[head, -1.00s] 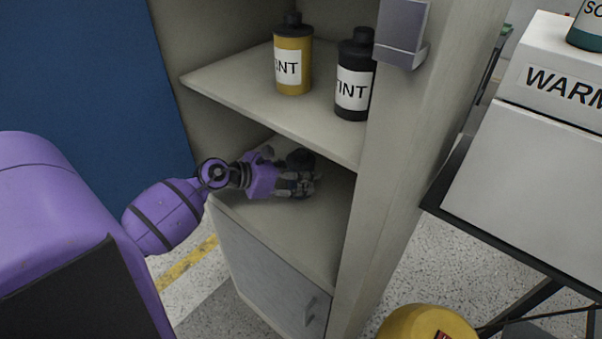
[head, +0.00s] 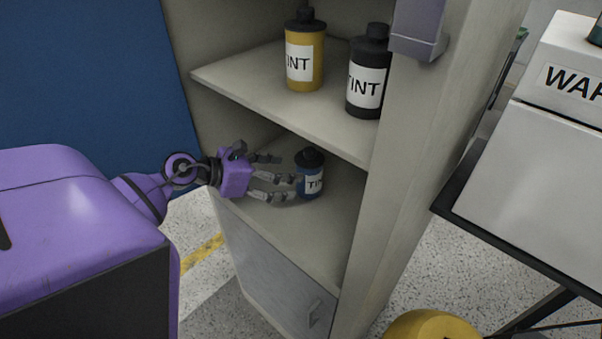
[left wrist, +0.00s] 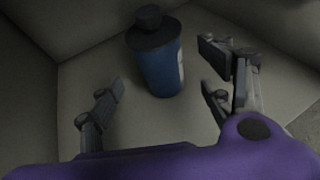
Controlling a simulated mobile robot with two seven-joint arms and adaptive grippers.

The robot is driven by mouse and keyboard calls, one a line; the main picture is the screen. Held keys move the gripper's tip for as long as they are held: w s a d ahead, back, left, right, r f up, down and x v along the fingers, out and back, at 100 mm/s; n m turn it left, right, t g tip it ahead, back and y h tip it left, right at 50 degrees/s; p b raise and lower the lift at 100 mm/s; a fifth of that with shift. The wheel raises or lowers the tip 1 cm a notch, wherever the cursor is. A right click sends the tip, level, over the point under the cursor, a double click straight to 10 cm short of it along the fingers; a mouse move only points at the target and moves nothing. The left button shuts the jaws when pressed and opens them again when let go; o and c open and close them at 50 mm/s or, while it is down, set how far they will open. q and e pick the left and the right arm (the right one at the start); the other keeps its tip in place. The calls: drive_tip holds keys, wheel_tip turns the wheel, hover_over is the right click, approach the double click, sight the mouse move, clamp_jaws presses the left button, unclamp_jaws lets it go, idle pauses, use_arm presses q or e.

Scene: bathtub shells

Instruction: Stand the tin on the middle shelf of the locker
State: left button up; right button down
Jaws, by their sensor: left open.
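A blue tin (head: 311,184) with a dark cap and a white label stands upright on the shelf (head: 318,229) just above the locker's lower door. My left gripper (head: 284,178) is open, to the left of the tin, with its fingers pointing at it. In the left wrist view the tin (left wrist: 163,70) stands upright beyond the spread fingers (left wrist: 162,86), with clear gaps on both sides. My right gripper is not in view.
A yellow tin (head: 304,60) and a black tin (head: 367,80) stand on the shelf above (head: 270,97). The locker's side post (head: 405,150) rises on the right. A white labelled unit (head: 540,160) stands further right, and a yellow rounded object (head: 432,326) is at the bottom.

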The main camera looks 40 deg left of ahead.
use_arm(q)
drive_tip(key=shift+v, duration=1.9)
drive_tip(key=shift+d, duration=0.1)
